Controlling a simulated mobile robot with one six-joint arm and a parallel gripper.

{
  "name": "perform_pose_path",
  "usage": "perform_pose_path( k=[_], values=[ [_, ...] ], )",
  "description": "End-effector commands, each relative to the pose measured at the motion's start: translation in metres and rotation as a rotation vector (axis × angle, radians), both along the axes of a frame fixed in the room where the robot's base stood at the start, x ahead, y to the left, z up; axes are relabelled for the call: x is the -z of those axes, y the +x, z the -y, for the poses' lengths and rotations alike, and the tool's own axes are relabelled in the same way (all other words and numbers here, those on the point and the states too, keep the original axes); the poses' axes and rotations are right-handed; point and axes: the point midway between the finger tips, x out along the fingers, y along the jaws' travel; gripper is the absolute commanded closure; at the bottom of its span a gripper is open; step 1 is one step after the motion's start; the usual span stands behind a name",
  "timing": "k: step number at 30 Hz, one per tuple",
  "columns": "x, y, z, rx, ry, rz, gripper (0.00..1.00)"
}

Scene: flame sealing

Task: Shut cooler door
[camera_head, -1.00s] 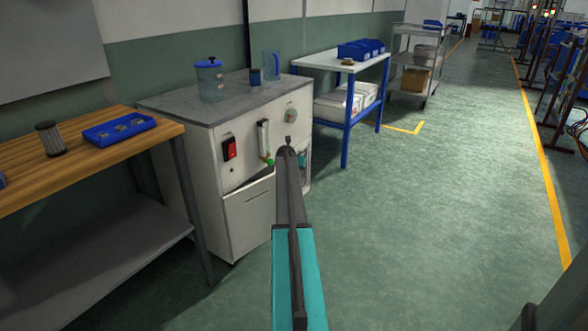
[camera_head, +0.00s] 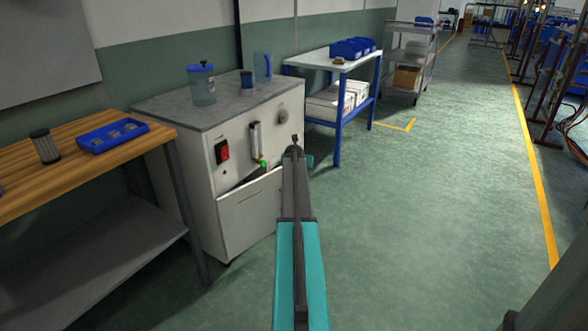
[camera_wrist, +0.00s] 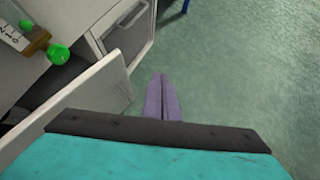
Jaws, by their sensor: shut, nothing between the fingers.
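The cooler (camera_head: 207,187) is a white cabinet with a grey top, left of my arm in the head view. Its white door (camera_head: 250,214) stands partly open, with a dark gap along its top edge. In the wrist view the door (camera_wrist: 88,103) slants out from the cabinet, with the dark inside showing behind it. My gripper (camera_wrist: 164,76) is shut and empty. Its fingers are just right of the door's free end in the picture; I cannot tell whether they touch it. In the head view my arm hides the fingers.
A green knob (camera_wrist: 58,53) sticks out of the cabinet front above the door. A wooden bench (camera_head: 85,167) stands left of the cooler, and a blue-legged table (camera_head: 335,65) behind it. The green floor (camera_head: 430,200) to the right is clear.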

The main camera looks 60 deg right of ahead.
Motion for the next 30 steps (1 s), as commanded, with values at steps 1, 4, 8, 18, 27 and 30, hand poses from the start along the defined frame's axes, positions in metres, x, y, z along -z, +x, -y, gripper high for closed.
perform_pose_path(
  k=[1, 4, 8, 18, 27, 30],
  values=[
    [-0.007, -0.006, -0.003, 0.001, -0.001, 0.001, 1.0],
    [-0.013, -0.013, -0.004, -0.001, 0.0, 0.001, 1.0],
    [-0.018, -0.018, -0.006, -0.001, 0.0, 0.001, 1.0],
    [-0.02, -0.019, -0.006, -0.003, 0.0, 0.0, 1.0],
    [-0.005, -0.009, -0.026, 0.013, 0.036, 0.022, 1.0],
    [0.015, 0.003, -0.051, 0.038, 0.084, 0.05, 1.0]
  ],
)
